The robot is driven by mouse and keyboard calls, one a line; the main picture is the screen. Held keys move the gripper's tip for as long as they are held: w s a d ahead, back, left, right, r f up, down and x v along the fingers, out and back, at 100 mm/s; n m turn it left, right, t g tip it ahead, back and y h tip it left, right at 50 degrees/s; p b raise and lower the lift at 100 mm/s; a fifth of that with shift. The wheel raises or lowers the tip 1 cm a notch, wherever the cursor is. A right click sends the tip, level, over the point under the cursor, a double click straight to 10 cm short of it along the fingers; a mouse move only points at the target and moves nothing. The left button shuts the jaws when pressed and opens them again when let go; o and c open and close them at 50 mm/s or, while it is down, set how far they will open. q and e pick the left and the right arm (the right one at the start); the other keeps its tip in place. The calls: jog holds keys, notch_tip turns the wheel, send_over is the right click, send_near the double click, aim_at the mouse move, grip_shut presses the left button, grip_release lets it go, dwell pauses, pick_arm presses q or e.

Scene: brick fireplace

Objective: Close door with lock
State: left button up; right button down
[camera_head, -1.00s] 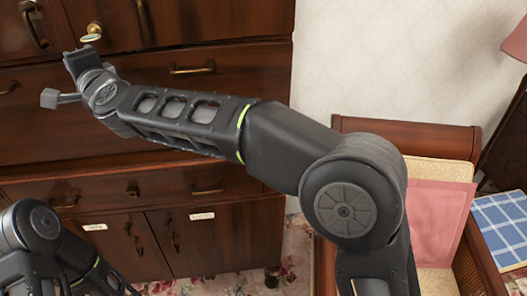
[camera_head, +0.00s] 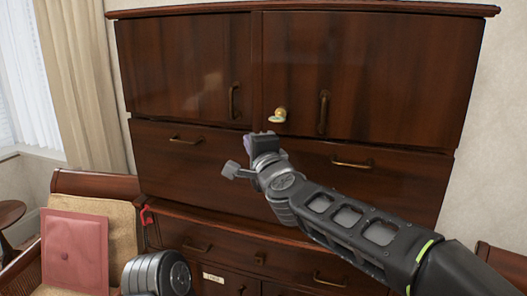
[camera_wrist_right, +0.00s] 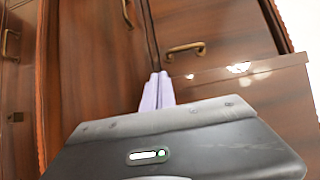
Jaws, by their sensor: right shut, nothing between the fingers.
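The dark wooden cabinet has a left upper door (camera_head: 185,65) and a right upper door (camera_head: 385,70), each with an upright brass handle. Both look about flush with the front; a small gap is hard to judge. A small brass lock piece (camera_head: 277,115) sits at the right door's lower left corner. My right gripper (camera_head: 262,143) is just below and left of it, shut and empty, apparently apart from it. Its purple fingertips (camera_wrist_right: 158,90) show against the cabinet front in the right wrist view. My left gripper is not in view.
Drawers with brass pulls (camera_head: 352,163) lie below the doors, above a ledge (camera_head: 215,218). A chair with a pink cushion (camera_head: 75,248) stands at the left. A curtain (camera_head: 75,80) and window are beyond it.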

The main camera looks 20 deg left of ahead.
jog(key=s+b, duration=0.1)
jog(key=s, duration=0.8)
jog(key=shift+s+d+b, duration=0.25)
jog(key=shift+b, duration=0.15)
